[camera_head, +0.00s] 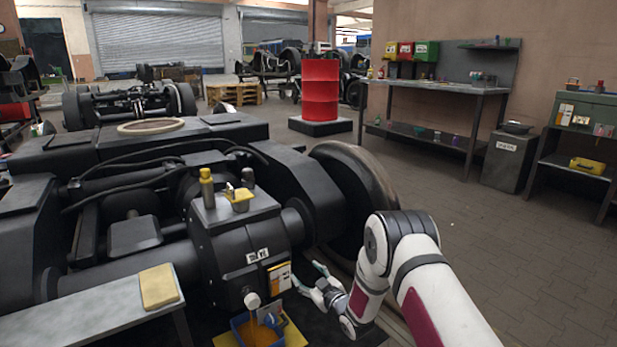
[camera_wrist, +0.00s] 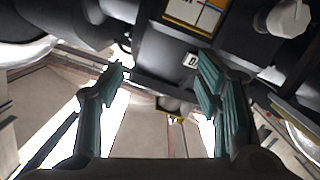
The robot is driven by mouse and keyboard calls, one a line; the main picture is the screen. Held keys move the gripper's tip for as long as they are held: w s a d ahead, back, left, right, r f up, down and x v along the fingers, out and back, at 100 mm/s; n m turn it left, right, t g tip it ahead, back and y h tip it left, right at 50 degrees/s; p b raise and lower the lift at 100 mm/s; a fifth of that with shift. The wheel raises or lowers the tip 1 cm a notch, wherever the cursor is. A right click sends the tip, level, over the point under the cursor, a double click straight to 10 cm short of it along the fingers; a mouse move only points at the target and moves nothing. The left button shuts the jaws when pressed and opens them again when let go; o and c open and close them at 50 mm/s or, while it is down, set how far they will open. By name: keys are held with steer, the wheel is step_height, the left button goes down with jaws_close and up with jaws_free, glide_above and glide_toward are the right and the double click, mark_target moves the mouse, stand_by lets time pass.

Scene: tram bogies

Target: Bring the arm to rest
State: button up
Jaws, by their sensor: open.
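My arm reaches in from the lower right of the head view, with white and dark links. My gripper (camera_head: 316,287) is low in front of the bogie's gearbox, beside the wheel. In the wrist view my gripper (camera_wrist: 162,85) shows two teal fingers spread wide apart, with nothing between them. The black bogie (camera_head: 330,205) fills the left of the head view. Its gearbox housing (camera_head: 245,245) carries a label, a white plug and small items on top. The wrist view also shows the housing (camera_wrist: 165,50) close beyond the fingertips.
A blue bin (camera_head: 240,332) stands on a yellow tray below the gearbox. A grey bench (camera_head: 95,318) with a yellow sponge-like block (camera_head: 158,286) is at lower left. A red drum (camera_head: 320,90) and a workbench (camera_head: 440,88) stand behind. The paved floor at right is clear.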

steer(key=d+r+m+g+h, duration=0.15)
steer(key=d+r, duration=0.25)
steer(key=r, duration=0.4)
steer(key=d+r+m+g+h, duration=0.1)
steer(key=d+r+h, duration=0.2)
steer(key=r, duration=0.4)
steer(key=s+d+r+m+g+h, duration=0.2)
steer(key=s+d+r, duration=0.2)
steer(key=s+r, duration=0.3)
steer(key=s+d+r+m+g+h, duration=0.1)
steer(key=s+d+r+h, duration=0.1)
steer(key=s+d+r, duration=0.45)
steer(key=s+d+r+m+g, duration=0.1)
steer(key=s+r+m+g, duration=0.15)
steer(key=s, duration=0.85)
steer(key=s+d+r+m+g, duration=0.1)
steer(key=s+r, duration=0.2)
steer(key=s, duration=0.8)
steer(key=s+m+g, duration=0.2)
steer(key=s+g, duration=0.3)
steer(key=s, duration=2.1)
step_height(320, 180, up, 39)
steer(key=t+p, duration=0.4)
steer(key=p, duration=3.5)
steer(key=shift+w+n, duration=0.3)
steer(key=shift+w, duration=0.1)
